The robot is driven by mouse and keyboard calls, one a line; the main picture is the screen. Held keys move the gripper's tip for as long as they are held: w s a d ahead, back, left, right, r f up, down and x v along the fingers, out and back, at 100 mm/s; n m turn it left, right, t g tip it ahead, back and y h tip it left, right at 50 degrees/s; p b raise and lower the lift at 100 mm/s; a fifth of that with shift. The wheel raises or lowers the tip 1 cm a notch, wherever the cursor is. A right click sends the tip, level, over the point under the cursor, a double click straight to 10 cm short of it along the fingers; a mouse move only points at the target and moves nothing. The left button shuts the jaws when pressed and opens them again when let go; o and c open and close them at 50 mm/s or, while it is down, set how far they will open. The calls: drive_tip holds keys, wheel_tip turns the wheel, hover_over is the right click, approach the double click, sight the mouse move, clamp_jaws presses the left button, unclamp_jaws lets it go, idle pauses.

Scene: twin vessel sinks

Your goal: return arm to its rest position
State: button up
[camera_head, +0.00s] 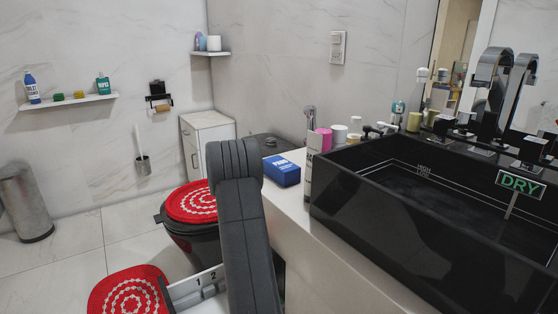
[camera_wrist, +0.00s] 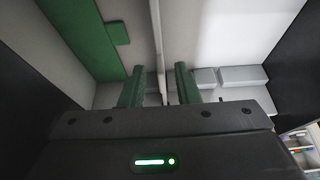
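My arm (camera_head: 245,220) shows in the head view as dark grey links, bent at the top, in front of the counter's left end. My gripper is hidden in the head view. In the wrist view my gripper (camera_wrist: 159,72) has two green fingers standing apart. A thin pale upright edge shows between the fingers, seemingly behind them. I see nothing held.
A black sink (camera_head: 335,190), a DRY sign (camera_head: 520,184) and a blue box (camera_head: 282,170) are on the counter to the right. A toilet with a red cover (camera_head: 192,201) stands behind my arm.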

drive_tip(key=b+x, duration=0.1)
drive_tip(key=x, duration=0.6)
drive_tip(key=shift+f+b, duration=0.35)
drive_tip(key=shift+b, duration=0.05)
wheel_tip(320, 180, up, 19)
drive_tip(key=p, duration=0.8)
drive_tip(key=s+a+r+b, duration=0.1)
drive_tip(key=s+a, duration=0.9)
drive_tip(key=a, duration=0.4)
drive_tip(key=shift+s, duration=0.3)
